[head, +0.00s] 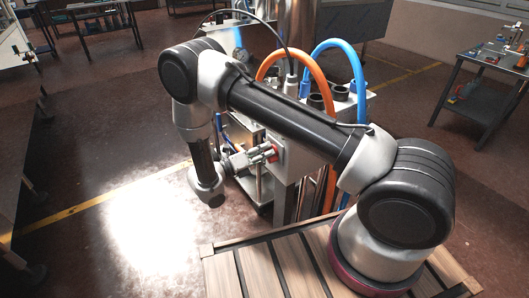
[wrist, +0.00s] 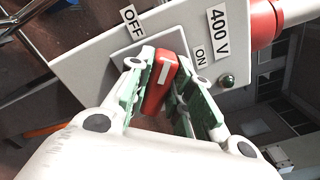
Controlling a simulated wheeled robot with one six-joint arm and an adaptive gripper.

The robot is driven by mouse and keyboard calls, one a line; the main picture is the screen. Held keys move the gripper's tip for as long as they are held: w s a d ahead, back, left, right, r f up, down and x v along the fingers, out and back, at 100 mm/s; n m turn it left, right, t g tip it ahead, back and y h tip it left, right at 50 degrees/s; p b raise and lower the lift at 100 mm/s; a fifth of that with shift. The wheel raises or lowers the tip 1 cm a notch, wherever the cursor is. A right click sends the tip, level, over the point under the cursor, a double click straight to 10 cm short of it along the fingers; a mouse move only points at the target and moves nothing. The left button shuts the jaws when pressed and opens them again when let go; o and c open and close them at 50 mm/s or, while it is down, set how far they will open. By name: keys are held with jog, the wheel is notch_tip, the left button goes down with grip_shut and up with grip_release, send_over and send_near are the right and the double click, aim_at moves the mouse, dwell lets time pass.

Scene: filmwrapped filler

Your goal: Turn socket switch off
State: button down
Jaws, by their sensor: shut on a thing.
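The red switch handle (wrist: 160,92) with a white mark sits on a light grey panel (wrist: 90,62) in the wrist view. An OFF label (wrist: 131,19) is up and left of it, and an ON label (wrist: 199,56) is to its right. The handle's upper end lies between the two labels. My gripper (wrist: 162,82) has its green-padded fingers on both sides of the handle, shut on it. In the head view my gripper (head: 262,156) reaches to the side of the machine box; the switch is too small there to read.
A 400 V label (wrist: 219,32), a green lamp (wrist: 228,79) and a red round fitting (wrist: 264,20) are right of the switch. Orange (head: 294,58) and blue (head: 337,46) hoses arch over the machine. A side table (head: 482,68) stands at right; floor is open at left.

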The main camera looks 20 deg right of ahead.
jog(key=shift+w+f+n, duration=0.1)
jog(key=shift+f+n, duration=0.1)
jog(key=shift+n, duration=1.65)
jog(key=shift+f+n, duration=0.15)
jog(key=shift+n, duration=1.7)
jog(key=c, duration=1.3)
grip_release()
jog(key=shift+a, duration=0.1)
jog(key=v, duration=1.2)
